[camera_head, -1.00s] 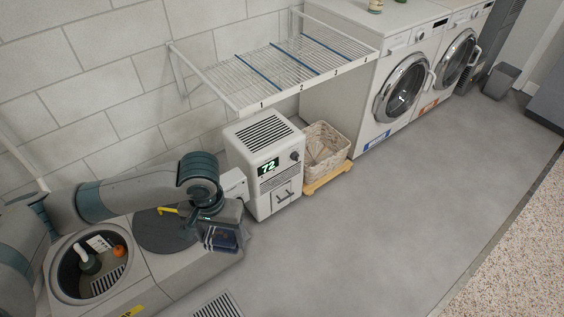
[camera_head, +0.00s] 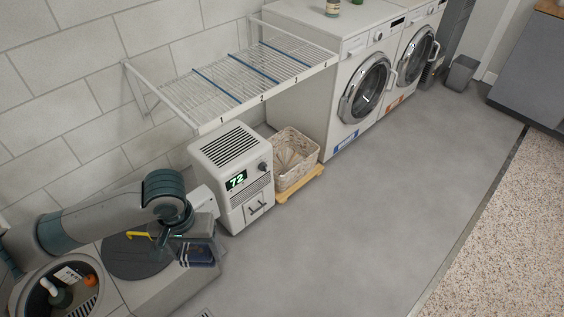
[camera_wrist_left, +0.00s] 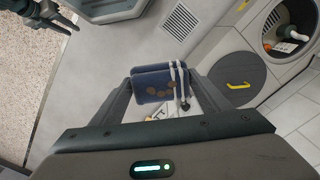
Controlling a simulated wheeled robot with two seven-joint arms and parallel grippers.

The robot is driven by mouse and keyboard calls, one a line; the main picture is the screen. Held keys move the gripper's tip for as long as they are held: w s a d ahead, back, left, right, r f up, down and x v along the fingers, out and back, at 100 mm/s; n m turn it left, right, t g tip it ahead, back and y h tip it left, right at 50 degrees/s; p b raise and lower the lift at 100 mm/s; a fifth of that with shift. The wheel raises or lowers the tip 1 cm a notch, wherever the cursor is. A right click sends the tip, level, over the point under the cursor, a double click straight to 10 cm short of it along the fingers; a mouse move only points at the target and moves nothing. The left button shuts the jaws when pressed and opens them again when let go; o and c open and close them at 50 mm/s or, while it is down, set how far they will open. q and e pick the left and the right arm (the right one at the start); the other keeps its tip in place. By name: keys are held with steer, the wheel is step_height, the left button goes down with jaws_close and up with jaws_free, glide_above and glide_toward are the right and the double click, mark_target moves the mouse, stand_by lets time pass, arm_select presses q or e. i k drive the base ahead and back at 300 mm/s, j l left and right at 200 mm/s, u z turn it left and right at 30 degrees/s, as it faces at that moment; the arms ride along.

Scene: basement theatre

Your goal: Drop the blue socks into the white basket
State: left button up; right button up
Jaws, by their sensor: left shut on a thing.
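The blue socks (camera_head: 197,255), dark blue with white stripes, hang between the fingers of my left gripper (camera_head: 192,243). In the left wrist view the rolled socks (camera_wrist_left: 158,84) sit between the two fingertips of my left gripper (camera_wrist_left: 157,92), which is shut on them. They are in the air near the low grey-white unit. The white basket (camera_head: 308,158) is an off-white woven one on a yellow wooden base, right of the heater-like box and beyond my gripper. Part of my right gripper seems to show at the top left of the wrist view; its jaws are unclear.
A white box with a green "72" display (camera_head: 207,154) stands between my left gripper and the basket. A wire rack (camera_head: 250,75) juts from the wall above the box and basket. Washers (camera_head: 345,125) stand behind right. The grey floor (camera_head: 350,215) in front is clear.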

mark_target(282, 168)
steer(key=i+l+u, duration=0.1)
steer(key=i+l, duration=0.15)
steer(key=i+l+u, duration=0.15)
steer(key=l, duration=0.3)
steer(key=i+l+u, duration=0.1)
steer(key=i+l, duration=0.2)
steer(key=i+l+u, duration=0.1)
steer(key=l, duration=0.4)
steer(key=i+l+u, duration=0.1)
steer(key=i+l, duration=0.2)
steer(key=l, duration=0.15)
steer(key=i+l+u, duration=0.15)
steer(key=l, duration=0.3)
steer(key=i+l+u, duration=0.1)
steer(key=l, duration=0.35)
steer(key=i+l+u, duration=0.1)
steer(key=l, duration=0.35)
steer(key=i, duration=0.1)
